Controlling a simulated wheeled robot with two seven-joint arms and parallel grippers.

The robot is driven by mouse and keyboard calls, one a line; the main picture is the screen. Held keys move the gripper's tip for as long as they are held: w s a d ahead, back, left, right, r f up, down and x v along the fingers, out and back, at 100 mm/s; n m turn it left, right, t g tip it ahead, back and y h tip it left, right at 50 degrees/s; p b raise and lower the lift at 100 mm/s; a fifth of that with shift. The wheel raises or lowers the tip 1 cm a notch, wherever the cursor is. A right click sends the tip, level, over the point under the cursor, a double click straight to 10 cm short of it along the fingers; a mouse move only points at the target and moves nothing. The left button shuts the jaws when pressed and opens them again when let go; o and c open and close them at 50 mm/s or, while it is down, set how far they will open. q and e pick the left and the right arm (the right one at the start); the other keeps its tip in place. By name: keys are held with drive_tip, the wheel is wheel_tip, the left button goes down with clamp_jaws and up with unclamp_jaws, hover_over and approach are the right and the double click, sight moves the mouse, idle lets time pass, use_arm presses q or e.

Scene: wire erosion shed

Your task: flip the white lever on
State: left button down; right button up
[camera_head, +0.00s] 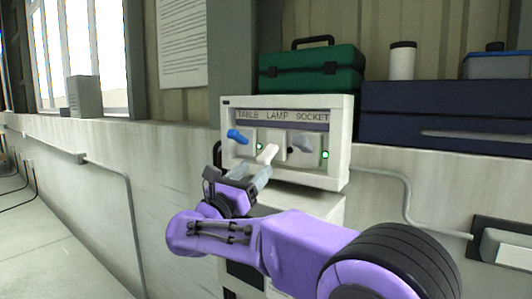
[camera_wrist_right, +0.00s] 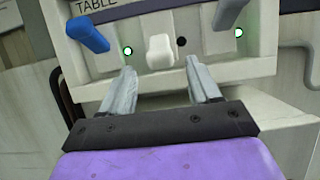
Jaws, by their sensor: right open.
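The white lever (camera_head: 267,153) is the middle one of three on a pale switch panel (camera_head: 285,182) labelled TABLE, LAMP, SOCKET. It sits under LAMP, lower than its neighbours, and the lamp dot (camera_wrist_right: 181,41) beside it is dark. It also shows in the right wrist view (camera_wrist_right: 160,50), just beyond my fingertips and between their lines. My right gripper (camera_head: 256,174) is open and empty just below the lever. In the right wrist view its two grey fingers (camera_wrist_right: 159,78) stand apart, with a visible gap to the lever. My left gripper is not in view.
A blue lever (camera_head: 238,136) is left of the white one and a grey lever (camera_head: 301,144) right, both raised with green lights beside them. A green toolbox (camera_head: 310,73), a dark blue case (camera_head: 435,110) and a white canister (camera_head: 402,61) stand above and behind the panel.

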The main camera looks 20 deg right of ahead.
sight(261, 164)
drive_tip(key=p+x, duration=0.1)
drive_tip(key=x, duration=0.4)
drive_tip(key=shift+w+d+r+p, duration=0.1)
drive_tip(key=shift+d+r+p, duration=0.1)
drive_tip(key=shift+d+p, duration=0.1)
drive_tip(key=shift+w+d+r, duration=0.1)
drive_tip(key=shift+w+d, duration=0.2)
drive_tip(key=shift+w, duration=0.05)
drive_tip(key=c, duration=1)
